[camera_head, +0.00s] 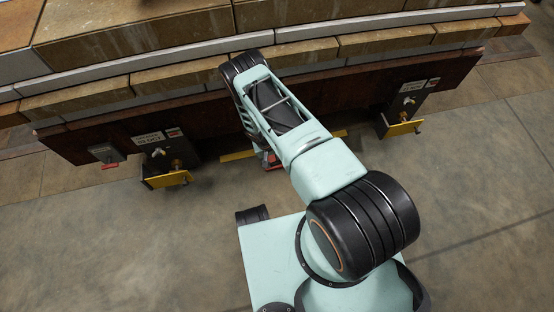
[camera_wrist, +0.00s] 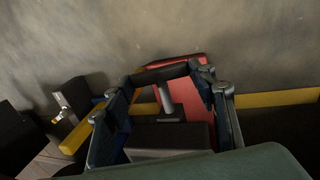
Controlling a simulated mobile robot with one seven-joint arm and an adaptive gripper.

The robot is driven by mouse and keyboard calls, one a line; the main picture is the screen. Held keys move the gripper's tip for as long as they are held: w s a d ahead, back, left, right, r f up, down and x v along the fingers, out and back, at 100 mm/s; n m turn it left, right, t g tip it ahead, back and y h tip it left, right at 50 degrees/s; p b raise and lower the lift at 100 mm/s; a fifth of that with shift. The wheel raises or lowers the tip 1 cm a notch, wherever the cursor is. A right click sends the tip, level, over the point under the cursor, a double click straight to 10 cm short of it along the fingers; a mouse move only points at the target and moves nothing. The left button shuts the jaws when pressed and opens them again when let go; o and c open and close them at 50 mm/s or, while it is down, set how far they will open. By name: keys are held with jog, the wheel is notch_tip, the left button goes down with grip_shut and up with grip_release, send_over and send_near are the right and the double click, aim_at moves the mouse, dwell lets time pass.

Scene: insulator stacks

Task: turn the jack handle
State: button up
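In the wrist view, the two dark linkage fingers of my gripper (camera_wrist: 166,74) reach forward around a grey T-shaped part (camera_wrist: 167,102), which looks like the jack handle. It stands in front of a red plate (camera_wrist: 185,68). A black bar spans the space between the fingertips. I cannot tell whether it is part of the handle or the finger pads, nor whether the fingers touch the handle. In the head view, my arm covers the gripper and most of this jack. Only a bit of the red part (camera_head: 271,163) shows beside the arm, below the stack's edge.
A jack with a yellow plate (camera_head: 168,180) stands left of my arm, another yellow plate (camera_head: 403,129) right. A small box (camera_head: 106,154) with a red part is further left. The stack's dark beam (camera_head: 70,143) overhangs them. A yellow strip (camera_wrist: 278,98) runs behind the handle. Floor (camera_head: 490,190) is clear.

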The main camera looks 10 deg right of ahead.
jog(key=c, duration=0.3)
jog(key=shift+d+y, duration=0.2)
jog(key=shift+y, duration=0.2)
jog(key=shift+d+y+b, duration=0.25)
jog(key=shift+y+b, duration=0.65)
jog(key=shift+y, duration=0.4)
jog(key=shift+d+y+b, duration=0.1)
jog(key=shift+y+b, duration=0.35)
jog(key=shift+y, duration=0.55)
jog(key=shift+s+y, duration=0.1)
jog(key=shift+y, duration=0.3)
jog(key=o, duration=1.1)
jog(key=shift+o, duration=0.2)
